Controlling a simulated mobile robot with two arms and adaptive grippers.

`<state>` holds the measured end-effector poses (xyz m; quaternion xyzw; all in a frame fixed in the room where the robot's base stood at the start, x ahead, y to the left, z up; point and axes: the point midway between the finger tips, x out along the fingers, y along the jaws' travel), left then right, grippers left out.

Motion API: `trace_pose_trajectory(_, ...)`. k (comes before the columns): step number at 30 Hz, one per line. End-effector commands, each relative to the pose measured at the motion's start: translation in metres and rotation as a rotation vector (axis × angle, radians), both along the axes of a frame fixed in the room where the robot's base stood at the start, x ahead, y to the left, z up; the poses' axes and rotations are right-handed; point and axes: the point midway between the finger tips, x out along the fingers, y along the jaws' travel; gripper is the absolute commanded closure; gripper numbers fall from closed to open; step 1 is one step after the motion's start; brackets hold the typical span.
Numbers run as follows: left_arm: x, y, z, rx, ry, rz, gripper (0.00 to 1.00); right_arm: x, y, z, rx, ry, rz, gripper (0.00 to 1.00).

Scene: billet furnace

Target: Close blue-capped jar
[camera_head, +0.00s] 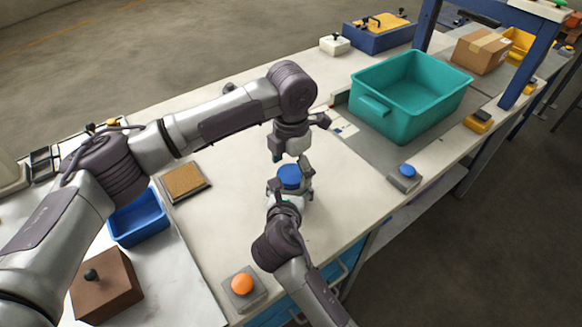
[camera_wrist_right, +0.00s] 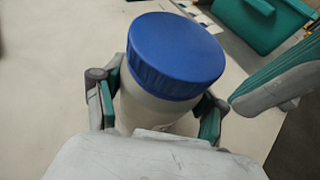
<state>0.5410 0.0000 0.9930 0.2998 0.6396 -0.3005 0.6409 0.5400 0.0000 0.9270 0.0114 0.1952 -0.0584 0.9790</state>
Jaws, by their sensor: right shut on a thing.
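The jar is white with a ribbed blue cap (camera_head: 289,176) seated on top. It stands near the middle of the workbench; the cap (camera_wrist_right: 176,55) and the white jar body (camera_wrist_right: 150,108) fill the middle of the right wrist view. My right gripper (camera_head: 288,194) is shut on the jar body, with a teal-padded finger on each side below the cap. My left gripper (camera_head: 291,157) points down just above and behind the cap, open and empty. One of its teal-padded fingers (camera_wrist_right: 280,75) shows beside the cap in the right wrist view. Whether the cap is fully tight cannot be told.
A teal bin (camera_head: 412,92) stands at the back right. A blue-button box (camera_head: 404,177) is right of the jar and an orange-button box (camera_head: 243,287) is in front. A blue tray (camera_head: 138,218) and brown block (camera_head: 106,287) lie left. The bench around the jar is clear.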

Motion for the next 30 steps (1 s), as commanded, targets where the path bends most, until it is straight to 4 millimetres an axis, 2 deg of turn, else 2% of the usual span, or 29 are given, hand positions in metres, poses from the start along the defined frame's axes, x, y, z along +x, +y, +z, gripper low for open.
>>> trace_pose_trajectory(10,0.000,0.000,0.004,-0.001,0.001,0.001,0.10,-0.001,0.000,-0.001,-0.002,0.003,0.000,1.00)
trace_pose_trajectory(18,0.000,0.000,0.038,-0.001,-0.001,0.000,0.10,-0.001,0.000,-0.001,-0.002,0.003,0.000,1.00)
trace_pose_trajectory(21,-0.001,0.000,0.044,0.000,0.001,0.000,0.10,-0.001,0.000,-0.001,-0.002,0.003,0.000,1.00)
trace_pose_trajectory(27,-0.001,0.000,0.044,0.001,0.002,0.000,0.10,-0.001,0.000,-0.001,-0.001,0.003,-0.001,1.00)
trace_pose_trajectory(28,-0.001,0.000,0.044,0.001,0.002,0.000,0.14,-0.001,0.000,-0.001,-0.001,0.003,-0.001,1.00)
trace_pose_trajectory(30,-0.001,0.000,0.044,0.001,0.002,0.010,0.14,-0.001,0.000,-0.001,-0.001,0.003,-0.001,1.00)
